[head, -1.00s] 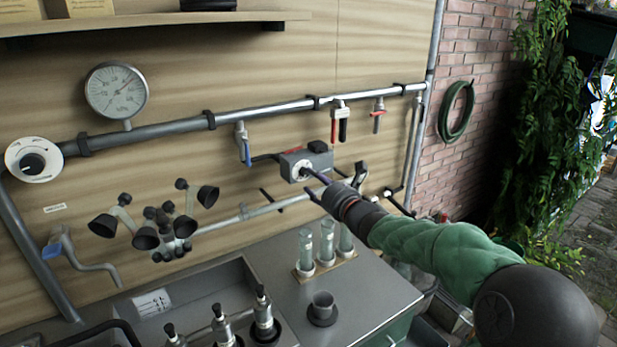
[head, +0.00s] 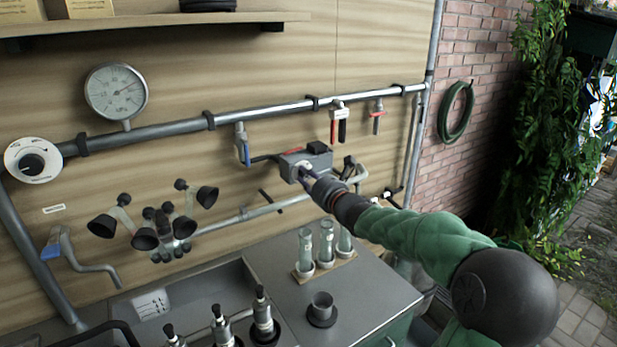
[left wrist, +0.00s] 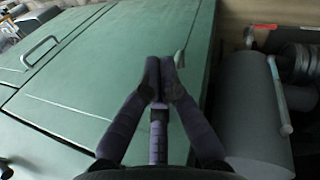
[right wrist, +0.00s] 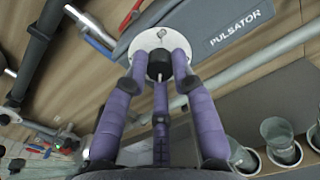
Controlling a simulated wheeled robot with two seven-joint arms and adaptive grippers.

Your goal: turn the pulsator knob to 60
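The pulsator is a grey box (head: 318,156) on the wall pipe, lettered PULSATOR in the right wrist view (right wrist: 232,28). It has a round white dial (right wrist: 152,40) with a black knob (right wrist: 159,65) at its centre. My right gripper (right wrist: 160,62) is open, its purple fingers on either side of the knob, with the tips close to the dial. I cannot tell whether they touch the knob. In the head view the right gripper (head: 308,178) hides most of the dial, and its numbers are unreadable. My left gripper (left wrist: 160,62) is shut and empty before a green cabinet.
A pressure gauge (head: 116,92) and a white ring dial (head: 33,160) sit at the left of the pipe. Valves with blue (head: 243,150) and red (head: 335,128) handles hang near the pulsator. Glass tubes (head: 326,242) stand on the counter below. A green hose (head: 456,112) hangs on the brick wall.

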